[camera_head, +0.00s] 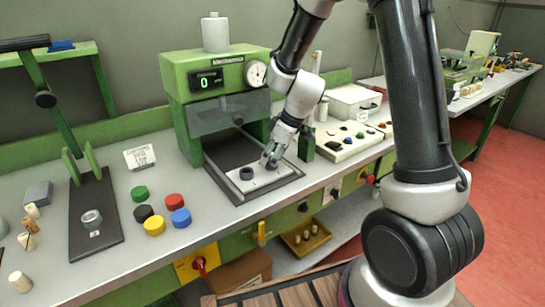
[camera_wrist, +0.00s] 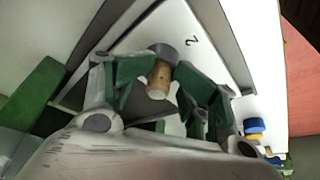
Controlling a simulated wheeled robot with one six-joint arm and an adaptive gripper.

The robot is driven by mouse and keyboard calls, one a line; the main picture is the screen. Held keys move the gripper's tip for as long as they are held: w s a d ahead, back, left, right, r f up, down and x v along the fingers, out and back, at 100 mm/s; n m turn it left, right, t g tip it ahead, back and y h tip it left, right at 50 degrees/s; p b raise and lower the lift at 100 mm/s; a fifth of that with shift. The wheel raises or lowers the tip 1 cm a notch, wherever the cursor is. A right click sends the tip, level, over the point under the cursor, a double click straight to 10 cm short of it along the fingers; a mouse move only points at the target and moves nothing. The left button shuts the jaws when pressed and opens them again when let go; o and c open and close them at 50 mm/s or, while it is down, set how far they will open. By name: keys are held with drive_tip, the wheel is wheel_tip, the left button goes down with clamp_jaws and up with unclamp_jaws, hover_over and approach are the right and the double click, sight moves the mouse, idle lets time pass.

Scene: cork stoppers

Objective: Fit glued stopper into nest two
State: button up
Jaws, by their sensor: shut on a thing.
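My gripper (camera_head: 270,163) is low over the right part of a white plate (camera_head: 262,182) under the green press (camera_head: 215,90). In the wrist view my gripper (camera_wrist: 162,72) has its green finger pads on both sides of a tan cork stopper (camera_wrist: 159,80) and is shut on it. The stopper's far end meets a dark round nest (camera_wrist: 163,50), beside a printed "2" (camera_wrist: 191,41) on the plate. I cannot tell whether the stopper is inside the nest or just above it. Another dark nest (camera_head: 246,174) shows on the plate's left part in the head view.
Coloured caps, including a red one (camera_head: 174,201) and a yellow one (camera_head: 155,226), lie left of the press. A dark board with a metal ring (camera_head: 92,218) and loose corks (camera_head: 20,281) are further left. A white button panel (camera_head: 350,140) stands close on the right.

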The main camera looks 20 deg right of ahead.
drive_tip(key=shift+f, duration=0.1)
drive_tip(key=o, duration=1.1)
drive_tip(key=v, duration=1.2)
